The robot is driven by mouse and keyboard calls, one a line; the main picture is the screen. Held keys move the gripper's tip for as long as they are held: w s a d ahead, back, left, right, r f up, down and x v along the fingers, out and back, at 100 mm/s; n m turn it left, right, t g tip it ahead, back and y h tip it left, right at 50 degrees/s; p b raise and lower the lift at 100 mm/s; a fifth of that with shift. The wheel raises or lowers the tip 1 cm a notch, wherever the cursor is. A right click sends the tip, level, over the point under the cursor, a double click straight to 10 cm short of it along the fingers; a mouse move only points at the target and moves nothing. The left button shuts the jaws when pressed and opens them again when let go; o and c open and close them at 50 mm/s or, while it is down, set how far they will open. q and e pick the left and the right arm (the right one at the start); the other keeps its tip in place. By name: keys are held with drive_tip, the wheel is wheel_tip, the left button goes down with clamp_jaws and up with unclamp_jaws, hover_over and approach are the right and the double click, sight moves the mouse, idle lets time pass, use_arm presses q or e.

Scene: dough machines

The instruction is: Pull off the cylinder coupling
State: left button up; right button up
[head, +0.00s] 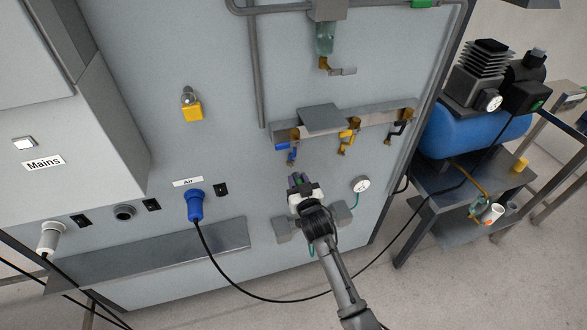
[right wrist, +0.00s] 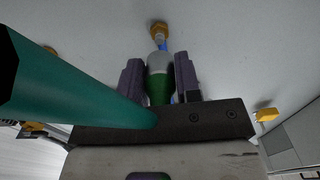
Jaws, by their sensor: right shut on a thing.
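My right gripper (head: 298,181) is in front of the panel, just below the blue-handled valve (head: 290,148). In the right wrist view its two purple-grey fingers (right wrist: 160,76) are shut on a grey and green cylinder coupling (right wrist: 158,88). A brass fitting (right wrist: 158,30) with a blue part shows just beyond the coupling's far end; I cannot tell whether they are joined. In the head view the coupling is mostly hidden by the gripper. A thick teal hose (right wrist: 75,92) crosses the left foreground of the wrist view. My left gripper is out of view.
A valve manifold (head: 375,123) carries yellow and black valves right of the blue one. A gauge (head: 361,184) with a teal hose sits right of my gripper. A blue plug (head: 195,205) trails a black cable. A blue compressor tank (head: 475,135) stands on a cart at right.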

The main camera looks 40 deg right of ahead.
drive_tip(key=p+v, duration=0.1)
drive_tip(key=v, duration=0.1)
drive_tip(key=shift+s+a+r, duration=0.1)
drive_tip(key=shift+s, duration=0.15)
drive_tip(key=shift+p+v, duration=0.65)
drive_tip(key=shift+v, duration=0.25)
drive_tip(key=shift+d, duration=0.2)
